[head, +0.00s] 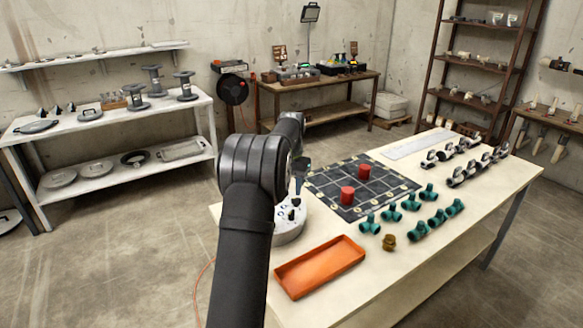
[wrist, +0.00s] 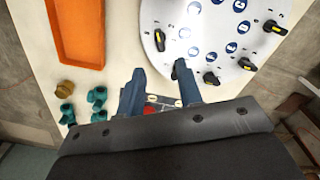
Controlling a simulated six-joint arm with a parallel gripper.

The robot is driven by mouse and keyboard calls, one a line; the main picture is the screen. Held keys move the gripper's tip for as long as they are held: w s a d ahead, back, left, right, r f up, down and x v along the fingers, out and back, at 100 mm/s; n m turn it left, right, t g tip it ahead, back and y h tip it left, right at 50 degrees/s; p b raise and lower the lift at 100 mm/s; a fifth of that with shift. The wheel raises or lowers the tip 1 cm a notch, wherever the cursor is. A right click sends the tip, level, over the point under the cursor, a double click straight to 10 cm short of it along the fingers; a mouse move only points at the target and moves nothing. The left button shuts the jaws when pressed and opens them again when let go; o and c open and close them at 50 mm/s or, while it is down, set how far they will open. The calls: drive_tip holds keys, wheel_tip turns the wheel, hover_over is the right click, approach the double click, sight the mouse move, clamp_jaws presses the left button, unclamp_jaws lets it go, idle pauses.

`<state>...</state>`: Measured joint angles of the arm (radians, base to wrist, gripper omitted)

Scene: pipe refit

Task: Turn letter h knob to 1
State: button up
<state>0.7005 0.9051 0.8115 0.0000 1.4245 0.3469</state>
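A round pale panel (wrist: 215,45) carries several black knobs with yellow marks and blue round labels, with small numbers near its rim. One knob (wrist: 160,40) is at its left, and another (wrist: 180,68) is right by my right fingertip. More knobs (wrist: 247,65) follow the rim to the right. The label letters are too small to read, so I cannot tell which knob is h. My gripper (wrist: 160,75) is open over the panel's lower left edge, with nothing visible between its fingers. In the head view my arm hides part of the panel (head: 290,236).
An orange tray (head: 320,266) lies in front of the panel on the white table (head: 385,290). Teal pipe fittings (head: 418,231), a brass fitting (head: 389,242) and a dark grid board (head: 340,206) with two red cylinders (head: 347,195) are to the right.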

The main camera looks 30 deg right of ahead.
wheel_tip(320, 180, up, 8)
hover_over(291, 212)
drive_tip(key=shift+d+f, duration=0.1)
drive_tip(key=shift+f, duration=0.05)
drive_tip(key=shift+f, duration=0.1)
idle(0.4)
wheel_tip(291, 212, down, 17)
drive_tip(key=shift+f, duration=0.15)
idle(0.5)
